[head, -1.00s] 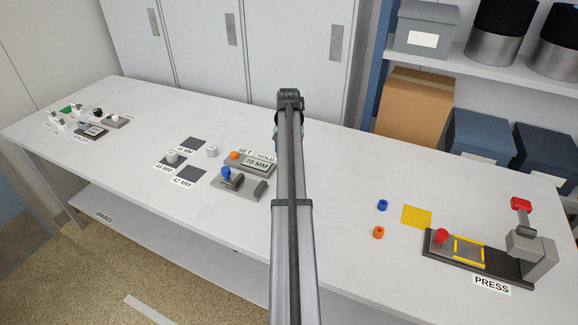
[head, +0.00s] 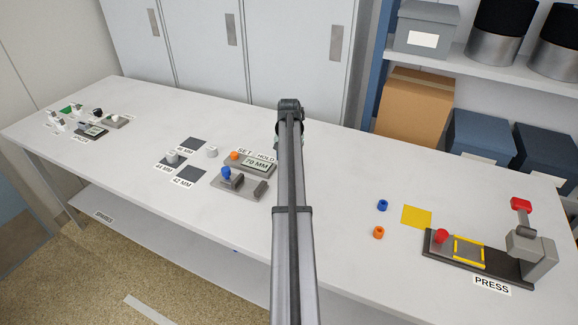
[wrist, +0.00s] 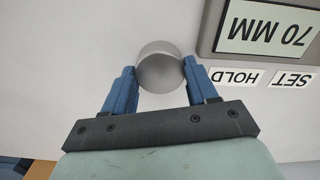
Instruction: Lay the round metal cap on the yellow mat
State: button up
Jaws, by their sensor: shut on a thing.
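In the wrist view a round grey metal cap (wrist: 160,68) sits between the two blue fingers of my gripper (wrist: 160,76), which is shut on it. The "70 MM" display box (wrist: 265,28) is close by at the upper right of that view. Whether the cap touches the table I cannot tell. In the head view my arm hides my gripper and the cap. The yellow mat (head: 416,216) lies bare on the table at the right, between two small knobs and the press.
A blue knob (head: 382,205) and an orange knob (head: 378,232) stand left of the mat. The press (head: 530,255) with its red ball and red handle stands to its right. Grey caps and dark squares are left of the display box. The table behind the mat is clear.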

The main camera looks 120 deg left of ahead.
jog(key=shift+r, duration=0.1)
notch_tip(320, 180, up, 10)
jog(key=w+a+m, duration=0.1)
jog(key=w+a, duration=0.4)
jog(key=w, duration=0.8)
jog(key=m, duration=0.2)
send_over(417, 217)
jog(key=shift+d+f+n, duration=0.1)
jog(key=shift+f+n, duration=0.65)
jog(key=shift+f, duration=1.7)
jog(key=shift+f+n, duration=0.75)
jog(key=shift+f, duration=1.7)
